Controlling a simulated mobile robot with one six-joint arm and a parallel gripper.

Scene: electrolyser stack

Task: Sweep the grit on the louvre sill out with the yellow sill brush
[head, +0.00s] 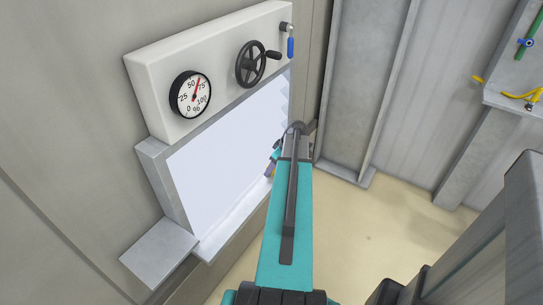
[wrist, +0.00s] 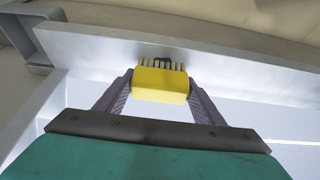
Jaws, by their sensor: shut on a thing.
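The yellow sill brush (wrist: 161,84) is held between the two grey fingers of my gripper (wrist: 160,90), its pale bristles pointing toward the louvre sill (wrist: 225,60). The bristle tips are at or very near the sill; I cannot tell if they touch. A small dark patch at the bristles may be grit or shadow. In the head view the sill (head: 232,222) runs below the bright louvre opening (head: 215,150). There my arm hides most of the gripper and brush at the opening's right end. No grit can be made out in the head view.
Above the opening, a white panel carries a round gauge (head: 190,94), a black handwheel (head: 251,64) and a blue-handled valve (head: 290,46). A grey block (head: 158,252) juts out at the sill's left end. The floor (head: 375,225) to the right is clear.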

